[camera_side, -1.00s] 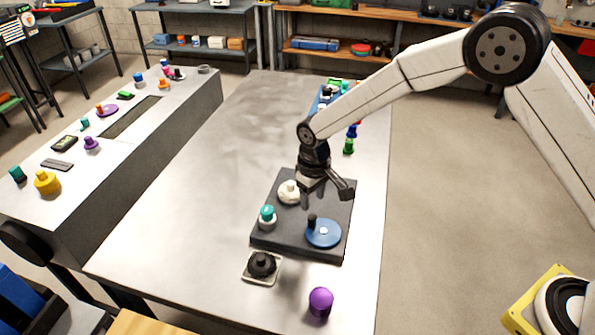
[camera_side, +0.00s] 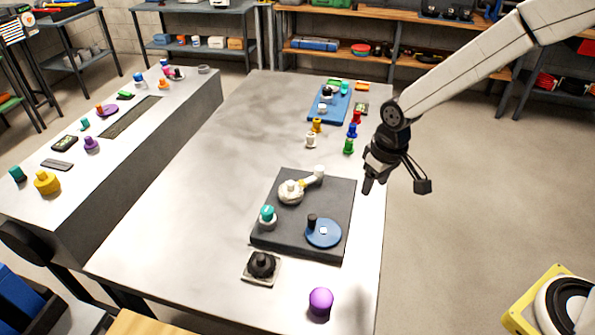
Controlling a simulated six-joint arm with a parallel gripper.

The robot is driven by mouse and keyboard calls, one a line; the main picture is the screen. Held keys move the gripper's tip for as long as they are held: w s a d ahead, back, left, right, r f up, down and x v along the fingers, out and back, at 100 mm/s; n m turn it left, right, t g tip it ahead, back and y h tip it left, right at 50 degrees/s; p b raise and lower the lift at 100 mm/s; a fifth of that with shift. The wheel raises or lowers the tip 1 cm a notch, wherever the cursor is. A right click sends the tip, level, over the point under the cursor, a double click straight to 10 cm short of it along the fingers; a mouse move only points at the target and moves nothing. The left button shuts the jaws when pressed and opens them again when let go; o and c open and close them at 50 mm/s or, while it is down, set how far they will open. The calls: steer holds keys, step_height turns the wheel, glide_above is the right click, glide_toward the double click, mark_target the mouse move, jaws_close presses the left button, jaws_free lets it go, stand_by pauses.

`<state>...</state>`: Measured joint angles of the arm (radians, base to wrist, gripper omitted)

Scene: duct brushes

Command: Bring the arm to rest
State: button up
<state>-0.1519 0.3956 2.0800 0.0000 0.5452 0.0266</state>
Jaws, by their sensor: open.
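My gripper (camera_side: 396,188) is open and empty. It hangs in the air over the right edge of the metal table (camera_side: 190,240), to the right of the dark board (camera_side: 270,238). On the board are a white round piece with a yellow-and-white part reaching right (camera_side: 291,192), a teal-topped piece (camera_side: 267,216) and a blue disc with a black knob (camera_side: 323,233). My gripper touches none of them.
A black brush-like piece on a pale square (camera_side: 262,265) and a purple knob (camera_side: 320,301) stand in front of the board. Several coloured pieces and a blue tray (camera_side: 322,118) stand farther back. The table's left half is clear.

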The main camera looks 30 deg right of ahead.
steer(key=s+d+r+m+t, duration=0.1)
steer(key=s+d, duration=0.5)
steer(key=s, duration=0.6)
steer(key=shift+r, duration=0.5)
steer(key=shift+w, duration=0.1)
